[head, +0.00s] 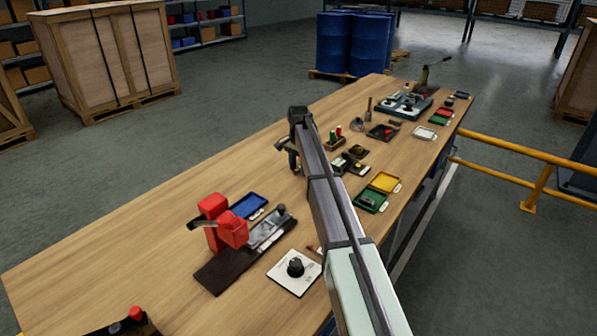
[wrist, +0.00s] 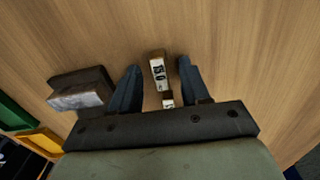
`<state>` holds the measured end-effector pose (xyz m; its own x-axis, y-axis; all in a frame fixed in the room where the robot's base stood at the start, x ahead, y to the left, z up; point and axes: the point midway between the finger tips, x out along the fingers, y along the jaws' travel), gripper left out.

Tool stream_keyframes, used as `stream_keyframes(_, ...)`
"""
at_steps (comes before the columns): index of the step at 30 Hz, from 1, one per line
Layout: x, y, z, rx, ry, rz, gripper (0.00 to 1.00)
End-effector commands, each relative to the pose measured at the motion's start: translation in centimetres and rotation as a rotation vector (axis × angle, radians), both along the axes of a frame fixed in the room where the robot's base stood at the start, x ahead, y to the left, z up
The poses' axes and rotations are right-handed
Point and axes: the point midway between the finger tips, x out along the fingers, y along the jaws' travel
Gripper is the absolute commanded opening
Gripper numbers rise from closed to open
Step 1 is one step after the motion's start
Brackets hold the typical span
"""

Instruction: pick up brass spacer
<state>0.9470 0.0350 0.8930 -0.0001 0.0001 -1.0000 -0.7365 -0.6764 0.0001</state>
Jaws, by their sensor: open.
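My gripper (wrist: 158,66) is open over the table, with its two dark fingers apart. Between the fingers in the wrist view is a small brownish block (wrist: 157,58) with a white face marked with dark characters. It may be the brass spacer, but I cannot tell for sure. A gap shows on both sides of it, and a second small white marked piece (wrist: 168,98) shows nearer the palm. In the head view my gripper (head: 289,152) is at the far end of my arm, above the table's middle; the block cannot be made out there.
A brown block with a grey metal face (wrist: 80,90) is just left of the fingers in the wrist view. Green (head: 371,200) and yellow (head: 385,182) trays lie farther right. The table's left side (head: 200,170) is clear.

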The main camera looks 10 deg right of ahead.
Motion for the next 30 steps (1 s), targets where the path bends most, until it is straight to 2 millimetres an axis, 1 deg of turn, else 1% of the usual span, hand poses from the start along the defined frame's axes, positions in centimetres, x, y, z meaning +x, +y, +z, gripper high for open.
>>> stream_keyframes(2, 0.01, 0.01, 0.02, 0.0, 0.0, 0.0, 0.46)
stream_keyframes(16, 0.01, 0.0, 0.05, 0.0, 0.0, 0.0, 0.01)
stream_keyframes(17, 0.01, 0.0, 0.05, 0.0, 0.0, 0.0, 0.0)
stream_keyframes(30, 0.04, 0.01, 0.31, 0.001, -0.001, 0.0, 0.0)
